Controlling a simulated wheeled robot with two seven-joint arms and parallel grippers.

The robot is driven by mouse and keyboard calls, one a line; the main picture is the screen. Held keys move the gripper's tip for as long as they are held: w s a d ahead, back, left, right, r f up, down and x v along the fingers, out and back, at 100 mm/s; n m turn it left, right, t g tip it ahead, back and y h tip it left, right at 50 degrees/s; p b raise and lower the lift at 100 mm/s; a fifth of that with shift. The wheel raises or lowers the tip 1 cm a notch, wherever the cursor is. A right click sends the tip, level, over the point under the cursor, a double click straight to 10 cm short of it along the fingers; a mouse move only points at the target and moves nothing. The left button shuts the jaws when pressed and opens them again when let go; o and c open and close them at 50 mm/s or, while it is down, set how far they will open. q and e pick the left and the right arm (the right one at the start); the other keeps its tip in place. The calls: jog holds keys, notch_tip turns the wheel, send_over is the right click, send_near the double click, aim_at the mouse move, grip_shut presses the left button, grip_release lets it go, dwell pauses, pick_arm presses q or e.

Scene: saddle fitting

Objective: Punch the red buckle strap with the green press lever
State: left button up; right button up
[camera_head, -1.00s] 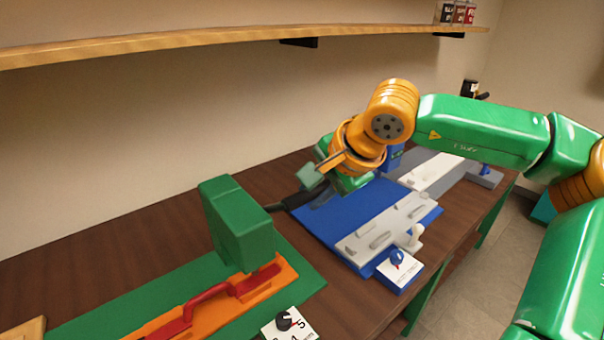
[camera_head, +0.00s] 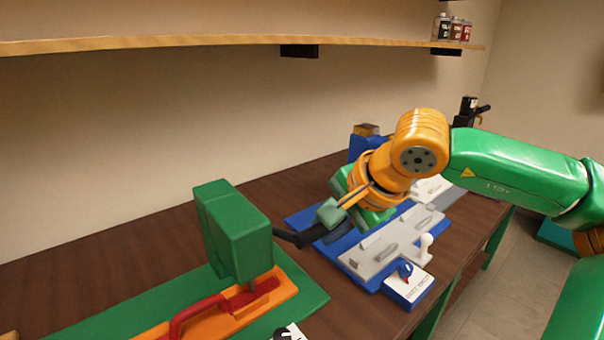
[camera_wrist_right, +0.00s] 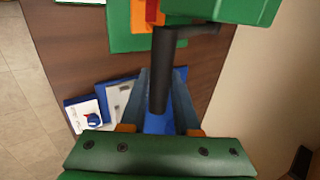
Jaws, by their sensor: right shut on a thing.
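The green press (camera_head: 235,230) stands on a green mat (camera_head: 100,315) at the left. The red buckle strap (camera_head: 195,312) lies in an orange holder (camera_head: 285,290), its right end beneath the press head; it also shows in the right wrist view (camera_wrist_right: 152,12). The press's black lever (camera_head: 287,236) sticks out to the right, dipping slightly. My right gripper (camera_head: 325,222) is shut on the lever's far end; the right wrist view shows the bar (camera_wrist_right: 160,80) between its fingers. My left gripper is not in view.
A blue mat (camera_head: 300,216) with a grey holder (camera_head: 370,262) and a blue dial box (camera_head: 408,286) lies right of the press. A blue press (camera_head: 362,146) stands partly hidden behind my right arm. A wooden shelf (camera_head: 200,42) runs along the wall above.

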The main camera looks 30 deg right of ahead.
jog(key=shift+s+f+b, duration=0.25)
jog(key=shift+f+b, duration=0.45)
jog(key=shift+f, duration=0.05)
jog(key=shift+s+f+b, duration=0.25)
jog(key=shift+f+b, duration=0.5)
jog(key=shift+f, duration=0.05)
jog(key=shift+s+f+b, duration=0.25)
jog(key=shift+f+b, duration=0.45)
jog(key=shift+f, duration=0.05)
jog(key=shift+o, duration=0.2)
notch_tip(320, 180, down, 4)
jog(key=b, duration=0.4)
jog(key=shift+s, duration=0.1)
jog(key=shift+o, duration=0.4)
jog(key=r+p, duration=0.3)
jog(key=shift+w+d+r+p, duration=0.15)
jog(key=shift+w+p, duration=0.15)
jog(key=shift+c, duration=0.6)
